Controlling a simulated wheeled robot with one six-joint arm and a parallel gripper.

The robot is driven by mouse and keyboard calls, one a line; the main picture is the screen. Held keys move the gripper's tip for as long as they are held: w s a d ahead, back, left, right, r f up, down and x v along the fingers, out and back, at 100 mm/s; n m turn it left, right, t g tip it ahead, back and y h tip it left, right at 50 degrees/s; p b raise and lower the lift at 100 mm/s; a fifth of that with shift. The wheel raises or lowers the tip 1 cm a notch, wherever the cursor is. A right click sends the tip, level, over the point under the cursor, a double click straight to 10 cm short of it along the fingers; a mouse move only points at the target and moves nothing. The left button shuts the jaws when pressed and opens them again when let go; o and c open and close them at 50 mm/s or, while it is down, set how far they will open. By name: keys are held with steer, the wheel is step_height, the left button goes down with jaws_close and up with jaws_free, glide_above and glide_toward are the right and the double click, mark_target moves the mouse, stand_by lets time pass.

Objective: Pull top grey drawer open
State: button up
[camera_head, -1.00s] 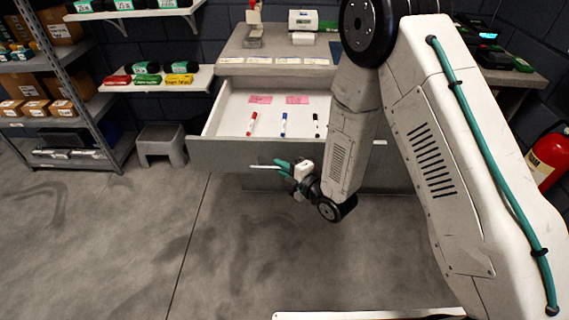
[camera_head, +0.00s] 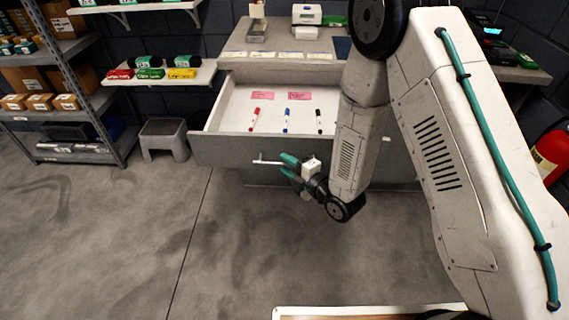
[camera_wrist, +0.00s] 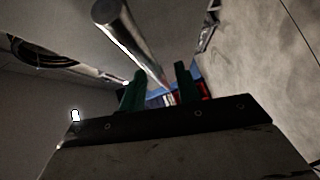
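The top grey drawer (camera_head: 225,152) is pulled well out of the grey bench, and its white inside shows. Its front carries a thin bar handle (camera_head: 264,162), which also shows as a metal bar in the wrist view (camera_wrist: 135,45). My gripper (camera_head: 289,166) is in front of the drawer at the handle's right part, its green fingers spread apart. In the wrist view my gripper (camera_wrist: 160,82) also shows a gap between its fingers, with the bar running toward that gap. I cannot tell whether a finger touches the bar. My arm hides the drawer's right part.
Red, blue and black markers (camera_head: 286,120) and pink labels (camera_head: 262,95) lie in the drawer. A grey stool (camera_head: 163,137) and a shelf rack (camera_head: 90,148) stand left. A red extinguisher (camera_head: 550,155) is at right. The floor in front is clear.

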steer(key=v, duration=0.6)
steer(key=shift+s, duration=0.1)
stand_by(0.3)
steer(key=s+d+f+m+g+h, duration=0.3)
steer(key=d+f+m+g+h, duration=0.15)
steer(key=f, duration=0.45)
steer(key=s+d+r+m+g+h, duration=0.2)
steer(key=d+r+m+g+h, duration=0.1)
steer(key=d+m+h, duration=0.25)
steer(key=s+d+r+m+g, duration=0.1)
steer(key=s+d+r+m, duration=0.3)
steer(key=s+r, duration=0.3)
steer(key=s+d+r+m+g+h, duration=0.1)
steer(key=s+d+r+m, duration=0.3)
steer(key=r, duration=1.2)
steer(key=s+d+r+m+g, duration=0.1)
steer(key=s+d+r+m, duration=0.3)
steer(key=s+r+m, duration=0.3)
steer(key=s+r, duration=0.3)
steer(key=r, duration=0.2)
steer(key=shift+s, duration=0.4)
